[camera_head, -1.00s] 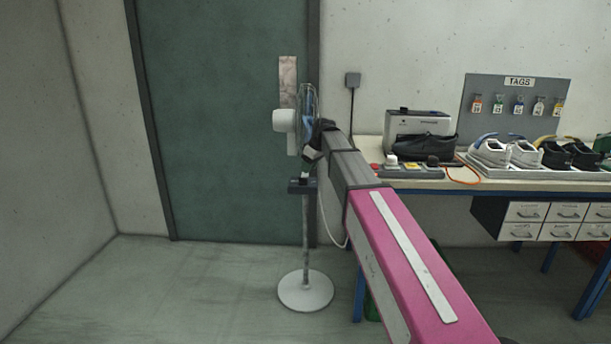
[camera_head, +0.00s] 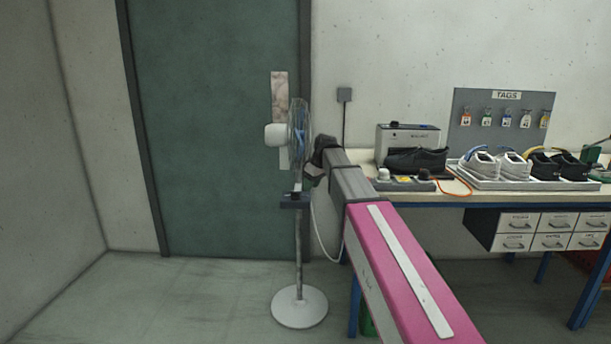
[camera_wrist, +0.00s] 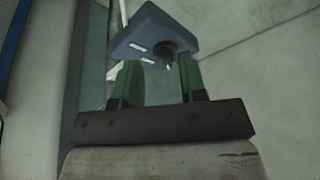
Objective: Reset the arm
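My arm reaches forward from the bottom right in the head view. The fan's blue-grey control box (camera_wrist: 135,34) with a dark knob lies beyond the fingertips. Nothing is held between the fingers. Whether a fingertip touches the box I cannot tell.
The white fan base (camera_head: 299,309) stands on the floor before a green door (camera_head: 215,130). A workbench (camera_head: 440,196) at the right carries a tray (camera_head: 520,184) of shoes, a grey machine (camera_head: 405,138) and a button panel. Floor at left is clear.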

